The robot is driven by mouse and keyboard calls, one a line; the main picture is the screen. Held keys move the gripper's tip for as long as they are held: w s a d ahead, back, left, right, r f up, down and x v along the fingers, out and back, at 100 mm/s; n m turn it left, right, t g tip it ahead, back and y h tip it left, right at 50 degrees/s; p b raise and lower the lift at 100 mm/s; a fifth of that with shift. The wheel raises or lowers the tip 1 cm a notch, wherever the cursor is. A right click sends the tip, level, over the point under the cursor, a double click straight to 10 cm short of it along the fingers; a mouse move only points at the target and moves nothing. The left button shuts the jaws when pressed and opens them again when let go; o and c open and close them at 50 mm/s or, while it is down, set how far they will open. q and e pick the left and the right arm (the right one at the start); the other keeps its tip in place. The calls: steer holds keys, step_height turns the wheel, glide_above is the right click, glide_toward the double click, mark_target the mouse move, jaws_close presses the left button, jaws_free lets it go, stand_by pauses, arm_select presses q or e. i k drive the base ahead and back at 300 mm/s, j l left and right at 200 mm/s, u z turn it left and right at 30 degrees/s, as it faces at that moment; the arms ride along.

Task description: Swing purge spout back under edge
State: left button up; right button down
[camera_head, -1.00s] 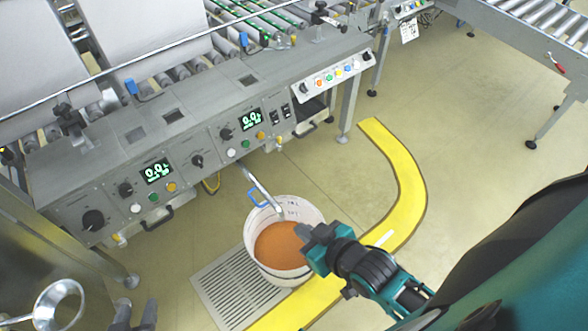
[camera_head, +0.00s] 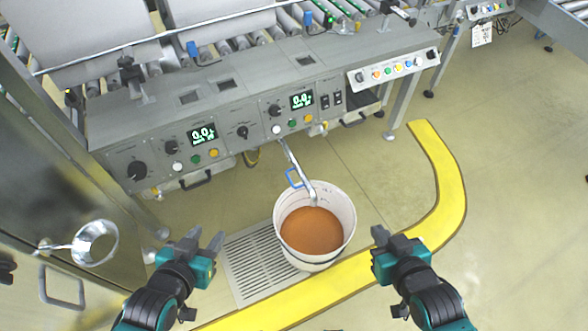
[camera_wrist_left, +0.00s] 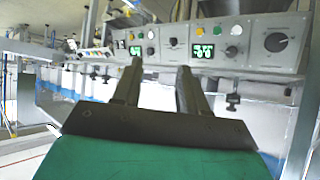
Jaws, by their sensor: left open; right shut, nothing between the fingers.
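The purge spout (camera_head: 300,170) is a thin silver pipe with a blue loop handle (camera_head: 294,178). It slants down from under the machine's front edge (camera_head: 250,130), and its lower end is over a white bucket (camera_head: 340,238) of orange-brown liquid. My left gripper (camera_head: 206,240) is open and empty, left of the bucket and apart from it. In the left wrist view its two fingers (camera_wrist_left: 158,85) point at the control panel; I cannot make out the spout there. My right gripper (camera_head: 381,236) is shut and empty, just right of the bucket and apart from the spout.
The bucket stands on a floor grate (camera_head: 240,265). A yellow curved floor strip (camera_head: 440,190) runs past it in front and to the right. The floor on the right is open.

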mark_target(314, 200)
steer(key=i+j+z, duration=0.1)
steer(key=z, duration=0.25)
steer(key=i+j+z, duration=0.1)
steer(key=j+z, duration=0.3)
steer(key=i+j+z, duration=0.1)
steer(key=z, duration=0.25)
